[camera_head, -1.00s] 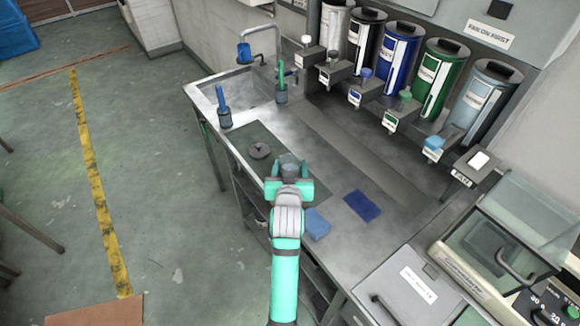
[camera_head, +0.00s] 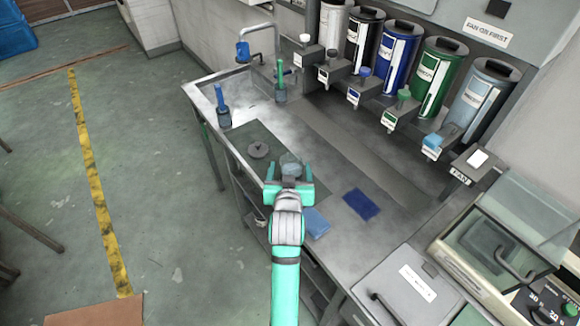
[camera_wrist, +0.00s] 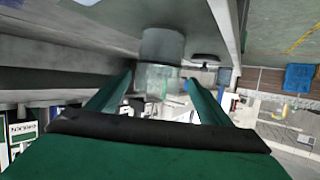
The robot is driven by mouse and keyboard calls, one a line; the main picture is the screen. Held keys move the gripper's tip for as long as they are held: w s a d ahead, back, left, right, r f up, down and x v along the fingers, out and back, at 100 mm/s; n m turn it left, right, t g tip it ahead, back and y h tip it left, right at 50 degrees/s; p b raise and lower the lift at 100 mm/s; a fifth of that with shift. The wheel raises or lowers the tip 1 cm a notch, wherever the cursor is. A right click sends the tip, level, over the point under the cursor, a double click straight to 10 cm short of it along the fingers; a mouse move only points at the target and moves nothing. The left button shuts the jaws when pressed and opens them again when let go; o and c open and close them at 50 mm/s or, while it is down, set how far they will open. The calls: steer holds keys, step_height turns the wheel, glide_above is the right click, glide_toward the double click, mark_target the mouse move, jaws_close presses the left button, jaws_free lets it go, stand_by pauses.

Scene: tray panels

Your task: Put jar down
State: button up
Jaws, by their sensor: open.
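The jar (camera_head: 290,162) is a small clear glass jar on the dark green mat (camera_head: 245,135) on the metal bench. My gripper (camera_head: 288,170) is open just in front of the jar. In the wrist view, the jar (camera_wrist: 160,62) shows between and a little beyond the two green fingers, with a gap on both sides. Its end toward the bench surface looks grey and the other end clear. A grey round lid-like disc (camera_head: 259,150) lies on the mat to the left of the jar.
A light blue cloth or sponge (camera_head: 316,222) and a dark blue cloth (camera_head: 361,204) lie right of my arm. Several coloured dispensers (camera_head: 436,85) line the back. Bench between mat and dispensers is clear.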

steer(key=v, duration=0.9)
steer(key=shift+s+r, duration=0.15)
steer(key=shift+s, duration=0.15)
steer(key=shift+w, duration=0.1)
